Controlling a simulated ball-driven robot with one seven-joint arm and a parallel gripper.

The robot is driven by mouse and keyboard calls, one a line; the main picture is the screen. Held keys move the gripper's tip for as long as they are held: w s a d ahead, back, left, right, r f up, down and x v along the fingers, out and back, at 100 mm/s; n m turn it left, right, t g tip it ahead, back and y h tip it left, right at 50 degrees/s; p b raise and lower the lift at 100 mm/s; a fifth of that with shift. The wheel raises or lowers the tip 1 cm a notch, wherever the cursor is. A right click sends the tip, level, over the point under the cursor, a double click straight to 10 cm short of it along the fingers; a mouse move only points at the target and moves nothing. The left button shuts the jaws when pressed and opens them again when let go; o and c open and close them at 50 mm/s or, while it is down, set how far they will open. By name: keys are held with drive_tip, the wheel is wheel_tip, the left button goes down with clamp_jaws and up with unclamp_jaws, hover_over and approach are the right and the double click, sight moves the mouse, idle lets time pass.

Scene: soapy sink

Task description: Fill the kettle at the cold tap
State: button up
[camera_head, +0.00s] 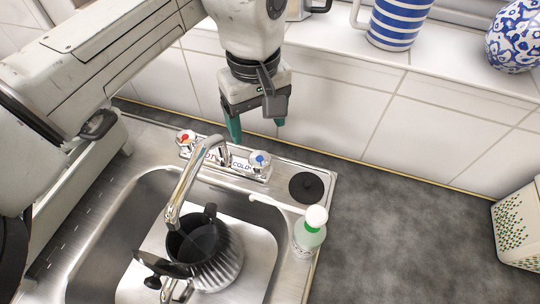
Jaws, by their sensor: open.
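The kettle (216,268) stands in the sink basin under the spout. It is silver and ribbed with a black handle, and its dark mouth faces up below the tap spout (179,197). I cannot tell whether water is running. The cold tap (260,160) has a blue-marked knob on the right of the mixer, beside the COLD label. The hot tap (187,140) has a red-marked knob on the left. My gripper (258,134) is open and empty, fingers pointing down, seen above and behind the cold tap and apart from it.
A striped jug (394,22) and a patterned vase (514,38) stand on the ledge. A dotted container (518,230) is far right. The dark counter between is clear.

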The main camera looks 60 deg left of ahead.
sight(260, 159)
wheel_tip(260, 159, down, 10)
drive_tip(key=shift+f+p, duration=0.1)
drive_tip(key=shift+p, duration=0.45)
drive_tip(key=c, duration=1)
